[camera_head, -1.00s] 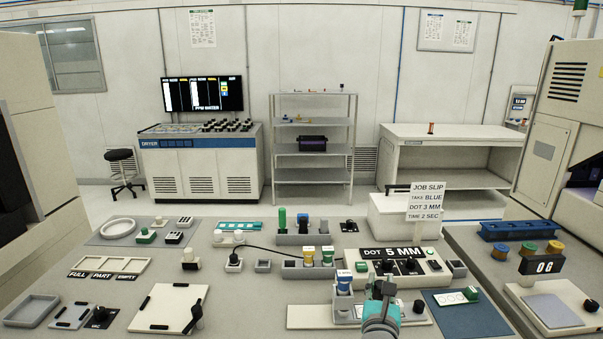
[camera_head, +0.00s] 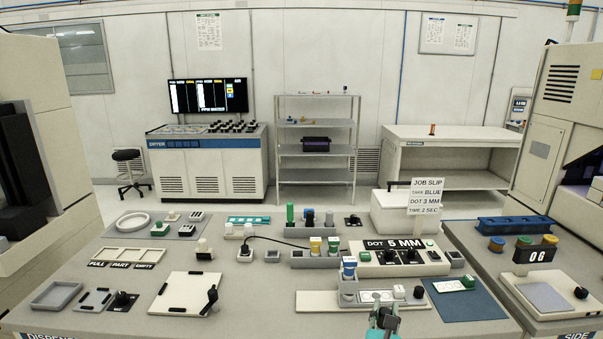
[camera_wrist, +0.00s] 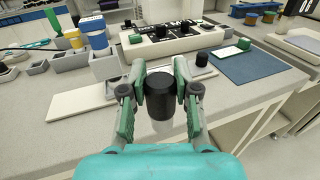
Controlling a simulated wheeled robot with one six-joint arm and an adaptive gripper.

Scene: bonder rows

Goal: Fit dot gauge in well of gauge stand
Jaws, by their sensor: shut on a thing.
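My gripper (camera_wrist: 160,90) is shut on a black cylinder (camera_wrist: 161,101), which I take to be the dot gauge, with a pale, see-through part below it. It is held upright above the front of the bench, apart from the surface. In the head view my gripper (camera_head: 384,317) is low, in front of a long pale board (camera_head: 318,302); the held piece is hard to make out there. I cannot tell for sure which piece is the gauge stand; a small black-topped piece (camera_head: 418,292) stands at the board's right end, also in the wrist view (camera_wrist: 202,59).
The DOT 5 MM controller (camera_head: 403,257) is behind. A blue mat (camera_head: 475,306) with a green-topped piece (camera_head: 467,283) lies right. The bench front edge is close.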

